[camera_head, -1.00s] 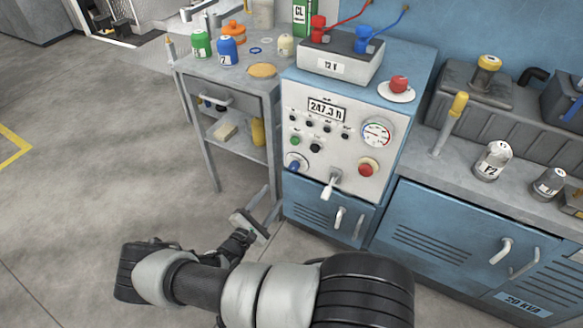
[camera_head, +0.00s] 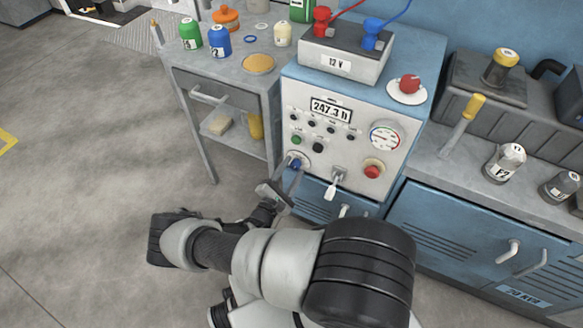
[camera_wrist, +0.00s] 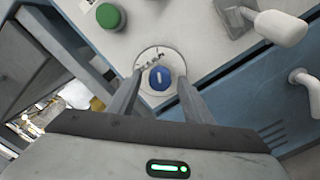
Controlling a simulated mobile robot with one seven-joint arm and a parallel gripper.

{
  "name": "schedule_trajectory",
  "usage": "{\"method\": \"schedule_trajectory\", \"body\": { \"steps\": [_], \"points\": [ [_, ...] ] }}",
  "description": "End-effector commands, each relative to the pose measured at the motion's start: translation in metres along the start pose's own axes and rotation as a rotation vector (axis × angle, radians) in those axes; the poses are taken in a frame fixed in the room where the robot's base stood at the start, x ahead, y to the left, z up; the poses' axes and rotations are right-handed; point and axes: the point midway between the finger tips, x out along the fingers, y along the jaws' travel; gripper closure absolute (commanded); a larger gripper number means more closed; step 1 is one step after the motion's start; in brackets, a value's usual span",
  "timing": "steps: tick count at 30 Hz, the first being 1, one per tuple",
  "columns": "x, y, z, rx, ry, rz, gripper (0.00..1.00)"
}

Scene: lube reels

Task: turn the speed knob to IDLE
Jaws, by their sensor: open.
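The blue speed knob (camera_head: 295,164) sits on a round pale dial at the lower left of the white control panel (camera_head: 345,163). In the wrist view the knob (camera_wrist: 160,78) has a short white mark, roughly upright in the picture; the lettering above it is too small to read. My gripper (camera_wrist: 158,88) is open, its fingers on either side of the knob in that view. I cannot tell whether they touch it. In the head view my gripper (camera_head: 291,178) reaches up to the knob from below.
A white-handled lever (camera_head: 334,184) is just right of the knob, with a red button (camera_head: 373,171) beyond it. A green button (camera_wrist: 111,17) is near the knob. A grey side table (camera_head: 224,79) stands to the left. Blue cabinet doors (camera_head: 318,199) lie below.

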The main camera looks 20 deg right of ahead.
Motion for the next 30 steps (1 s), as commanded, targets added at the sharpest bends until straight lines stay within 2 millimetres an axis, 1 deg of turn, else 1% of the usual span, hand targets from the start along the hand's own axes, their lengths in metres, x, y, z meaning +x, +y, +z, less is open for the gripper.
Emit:
{"method": "schedule_trajectory", "body": {
  "steps": [2, 3, 10, 20, 26, 30],
  "points": [
    [0.0000, 0.0000, 0.0000, 0.000, 0.000, 0.000, 0.54],
    [0.0000, 0.0000, 0.0000, 0.000, 0.000, 0.000, 0.56],
    [-0.0001, 0.0002, 0.0000, 0.000, 0.000, 0.000, 0.95],
    [-0.0002, -0.0003, -0.0008, -0.038, 0.000, -0.001, 0.95],
    [-0.0002, -0.0009, -0.0015, -0.146, 0.001, 0.000, 0.95],
    [-0.0003, -0.0013, -0.0021, -0.261, 0.001, 0.000, 0.95]
  ]
}}
